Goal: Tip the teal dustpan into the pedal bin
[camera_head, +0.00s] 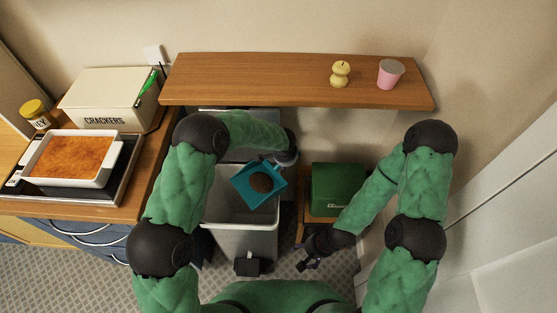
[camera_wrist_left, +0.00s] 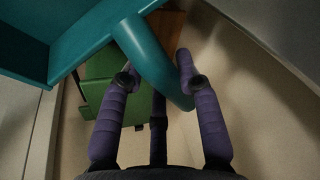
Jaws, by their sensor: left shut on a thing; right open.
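The grey pedal bin (camera_head: 245,243) stands on the floor, open at the top, with a black pedal (camera_head: 247,266) in front. My left gripper is shut on the dustpan's curved handle; its purple fingers (camera_wrist_left: 160,78) sit either side of the handle (camera_wrist_left: 150,55) in the left wrist view. In the head view the dustpan and arm partly hide this grip. My right gripper (camera_head: 308,263) is open and empty, low right of the bin.
A wooden shelf (camera_head: 280,82) with a yellow pear-shaped thing (camera_head: 340,74) and a pink cup (camera_head: 390,72) hangs behind the bin. A green box (camera_head: 338,188) stands right of the bin. A counter with a baking dish (camera_head: 75,157) and a cracker box (camera_head: 108,100) is at left.

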